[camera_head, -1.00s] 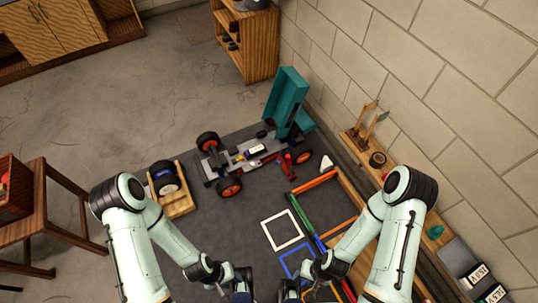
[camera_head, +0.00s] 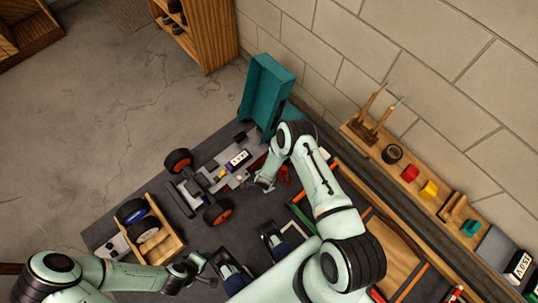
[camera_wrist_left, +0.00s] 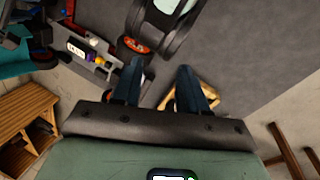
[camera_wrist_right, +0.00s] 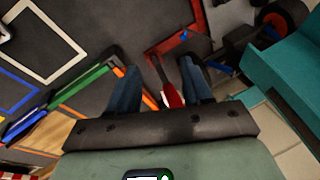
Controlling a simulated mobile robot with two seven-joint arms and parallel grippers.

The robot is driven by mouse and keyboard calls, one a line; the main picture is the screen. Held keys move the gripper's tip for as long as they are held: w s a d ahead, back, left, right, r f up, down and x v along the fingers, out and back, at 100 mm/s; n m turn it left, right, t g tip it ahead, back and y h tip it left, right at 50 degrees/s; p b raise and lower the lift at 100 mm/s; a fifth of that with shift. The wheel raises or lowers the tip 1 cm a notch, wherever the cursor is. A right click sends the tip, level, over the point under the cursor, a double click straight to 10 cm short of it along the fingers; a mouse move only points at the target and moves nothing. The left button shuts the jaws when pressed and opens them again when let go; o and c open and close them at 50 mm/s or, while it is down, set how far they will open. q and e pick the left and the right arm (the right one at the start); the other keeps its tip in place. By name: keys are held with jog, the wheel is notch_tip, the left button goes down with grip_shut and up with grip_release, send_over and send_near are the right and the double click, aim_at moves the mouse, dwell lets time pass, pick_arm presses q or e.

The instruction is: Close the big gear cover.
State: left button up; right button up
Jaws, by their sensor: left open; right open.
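The racecar (camera_head: 205,190) stands on the dark mat with its grey chassis open. It also shows in the left wrist view (camera_wrist_left: 100,72). A red part (camera_wrist_right: 173,94) shows between my right fingers; I cannot tell if it is the big gear cover. The head view shows red (camera_head: 285,172) at the car's right end, partly behind my right arm. My right gripper (camera_head: 265,182), also in its wrist view (camera_wrist_right: 158,70), is open over that end. My left gripper (camera_head: 198,263) is open and empty, near the orange-rimmed wheel (camera_wrist_left: 136,45).
A wooden tray (camera_head: 173,243) with wheels stands left of the car. A teal stand (camera_head: 262,95) rises behind its right end. A wooden ledge (camera_head: 365,152) with small parts runs along the wall.

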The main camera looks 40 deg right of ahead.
pick_arm(q)
jog(key=w+a+f+t+y+b, duration=0.1)
jog(key=w+a+f+b, duration=0.1)
jog(key=w+f+b, duration=0.3)
jog(key=a+f+b, duration=0.2)
jog(key=f+b, duration=0.2)
jog(key=f, duration=0.2)
jog(key=s+f+n+g+b, duration=0.1)
jog(key=s+f+g+b, duration=0.2)
jog(key=s+f, duration=0.3)
jog(key=shift+s+a+f+n+b, duration=0.4)
jog(key=shift+s+b, duration=0.35)
jog(key=shift+s, duration=1.45)
pick_arm(e)
jog(key=shift+w+d+f+m+h, duration=0.45)
jog(key=shift+w+d+f+m, duration=1.2)
jog(key=shift+f, duration=2.05)
jog(key=shift+w+d+f+m+h, duration=0.4)
jog(key=shift+w+d+f+m, duration=1.2)
jog(key=shift+f, duration=2.15)
jog(key=shift+w+d+f+m+h, duration=0.45)
jog(key=shift+w+d+f+m, duration=1.15)
jog(key=shift+f, duration=2.1)
jog(key=shift+w+d+n, duration=0.1)
jog(key=shift+w+n, duration=0.15)
jog(key=shift+w, duration=0.05)
grip_shut()
jog(key=shift+w, duration=0.1)
